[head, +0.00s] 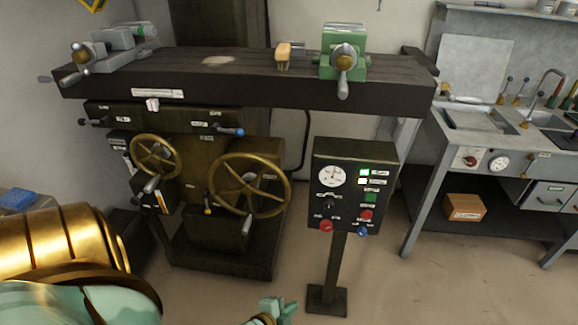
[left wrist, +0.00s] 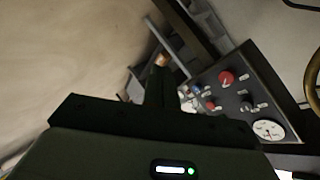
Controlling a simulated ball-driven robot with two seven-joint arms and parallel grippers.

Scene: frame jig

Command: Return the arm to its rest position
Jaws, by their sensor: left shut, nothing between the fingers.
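My left gripper (head: 276,308) shows at the bottom edge of the head view, partly cut off, with teal finger parts. It is shut and empty, held in free space in front of the machine. In the left wrist view its dark fingers (left wrist: 161,75) are together, with nothing seen between them. My gold and teal arm fills the lower left of the head view. My right gripper is in neither view.
A machine with a long dark bed (head: 240,75) and brass handwheels (head: 250,207) stands ahead. A control box (head: 350,185) stands on a post to its right; its panel (left wrist: 240,95) shows in the left wrist view. A grey workbench (head: 425,160) is at right. Floor between is clear.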

